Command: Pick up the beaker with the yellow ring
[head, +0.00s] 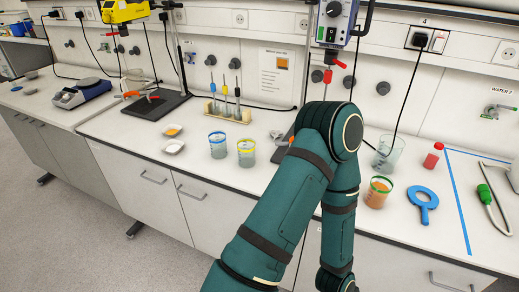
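The beaker with the yellow ring (246,153) stands upright on the white bench, left of the picture's middle. It is clear glass with greyish contents, and the yellow band is at its rim. A similar beaker with a blue ring (218,146) stands close to its left. A beaker with a green ring (377,193) and orange contents stands farther right, beyond my arm. One of my green arms rises from the bottom middle and bends over the bench front, to the right of the yellow-ringed beaker. Neither of my grippers shows in the picture.
A wooden rack (228,113) with pipettes stands behind the beakers. Two white dishes (172,138) lie to their left. The bench in front of the yellow-ringed beaker is clear.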

